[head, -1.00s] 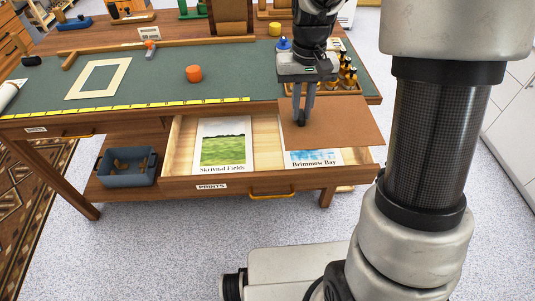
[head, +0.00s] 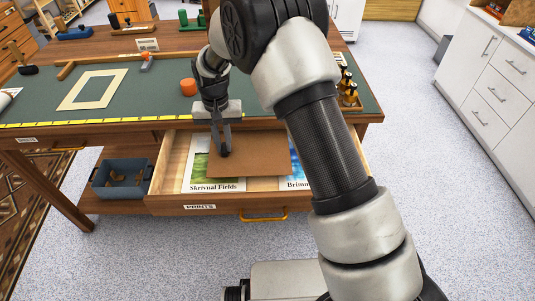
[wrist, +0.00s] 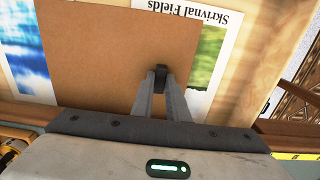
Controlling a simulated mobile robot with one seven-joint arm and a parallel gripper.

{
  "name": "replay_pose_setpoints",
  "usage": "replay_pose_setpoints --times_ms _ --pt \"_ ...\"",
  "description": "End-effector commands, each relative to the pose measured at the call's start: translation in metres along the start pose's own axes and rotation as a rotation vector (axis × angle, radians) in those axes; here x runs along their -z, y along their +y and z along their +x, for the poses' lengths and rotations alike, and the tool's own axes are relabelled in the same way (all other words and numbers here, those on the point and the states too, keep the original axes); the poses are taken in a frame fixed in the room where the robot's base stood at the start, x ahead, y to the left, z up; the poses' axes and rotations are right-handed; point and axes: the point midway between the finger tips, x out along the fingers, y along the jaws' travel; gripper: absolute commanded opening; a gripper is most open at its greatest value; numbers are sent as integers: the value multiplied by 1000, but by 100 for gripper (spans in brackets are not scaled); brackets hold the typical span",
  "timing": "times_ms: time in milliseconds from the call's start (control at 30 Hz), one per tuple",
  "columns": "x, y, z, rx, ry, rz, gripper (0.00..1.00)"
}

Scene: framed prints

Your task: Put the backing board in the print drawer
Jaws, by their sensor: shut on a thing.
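The backing board (head: 257,156) is a flat brown sheet. My gripper (head: 224,152) is shut on it at its left part in the head view. In the wrist view the board (wrist: 100,55) reaches from the fingertips (wrist: 161,74) to the left. The print drawer (head: 160,184) is pulled open under the bench and labelled PRINTS. The board is over the drawer's opening and covers parts of two prints; I cannot tell whether it touches them. The Skrivnal Fields print (head: 200,178) lies at the left in the drawer, the other print (head: 295,178) at the right, partly hidden by my arm.
The bench top (head: 150,97) has a green mat with a cream frame (head: 93,89), an orange pot (head: 188,87) and small bottles (head: 348,88) at its right. A grey bin (head: 122,180) stands on the shelf left of the drawer. White cabinets (head: 490,80) stand at the right.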

Motion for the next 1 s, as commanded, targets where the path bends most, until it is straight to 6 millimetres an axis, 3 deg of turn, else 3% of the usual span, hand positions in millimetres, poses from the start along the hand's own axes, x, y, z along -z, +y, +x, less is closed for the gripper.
replay_pose_setpoints --times_ms 167,700,1000 --pt "0 11 1 0 0 3 0" --pt "0 146 2 0 0 5 0" --pt "0 172 2 0 1 1 0"
